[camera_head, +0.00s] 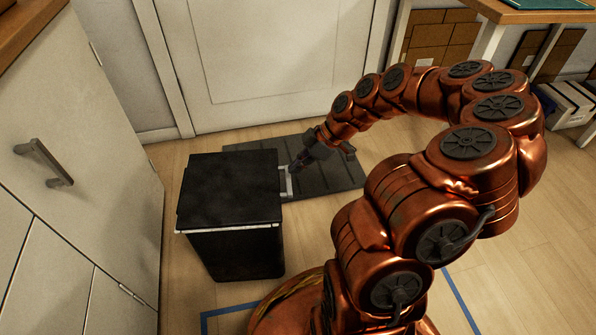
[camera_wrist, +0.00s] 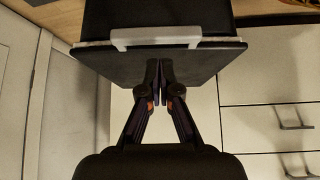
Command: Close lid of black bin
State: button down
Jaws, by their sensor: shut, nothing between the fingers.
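The black bin (camera_head: 238,255) stands on the floor beside the white cabinet. Its black lid (camera_head: 228,187) lies flat or nearly flat over the top, with a pale rim along the front edge. I cannot tell whether a small gap is left under it. A pale handle (camera_head: 289,184) is on the bin's right side. My gripper (camera_head: 300,163) is at the right edge of the lid, close to this handle. The wrist view shows the handle (camera_wrist: 155,37), the dark lid (camera_wrist: 115,64) and my shut, empty fingers (camera_wrist: 158,78) in front of the lid. Contact is unclear.
A dark mat (camera_head: 325,185) lies behind and right of the bin, before a white door (camera_head: 285,60). The white cabinet (camera_head: 75,130) with a handle is close on the left. Blue tape (camera_head: 460,297) marks the floor. Wooden floor is open at right.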

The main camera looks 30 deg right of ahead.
jog(key=s+d+f+p, duration=0.2)
jog(key=s+d+f, duration=0.1)
jog(key=d, duration=0.5)
jog(key=shift+s+d, duration=0.25)
jog(key=shift+s, duration=0.4)
jog(key=s+a+r+m+g+h+p, duration=0.1)
jog(key=a+r+p, duration=0.5)
jog(key=r, duration=0.5)
jog(key=s+a+r+g+p, duration=0.1)
jog(key=a+r+p, duration=0.5)
jog(key=r, duration=0.5)
jog(key=s+a+r+m+g+h+p, duration=0.1)
jog(key=a+r+g+p, duration=0.1)
jog(key=a+r+p, duration=0.65)
jog(key=s+r+m+h+p, duration=0.2)
jog(key=s+r+m+p, duration=0.3)
jog(key=s+r+p, duration=0.4)
jog(key=s+a+r+m+g+h+p, duration=0.1)
jog(key=s+r+m+p, duration=0.4)
jog(key=r, duration=1.3)
jog(key=s+h+p, duration=0.1)
jog(key=s+p, duration=0.3)
jog(key=p, duration=0.2)
jog(key=shift+s+a+r+m+h, duration=0.2)
jog(key=shift+s+m+h, duration=0.1)
jog(key=shift+s, duration=0.05)
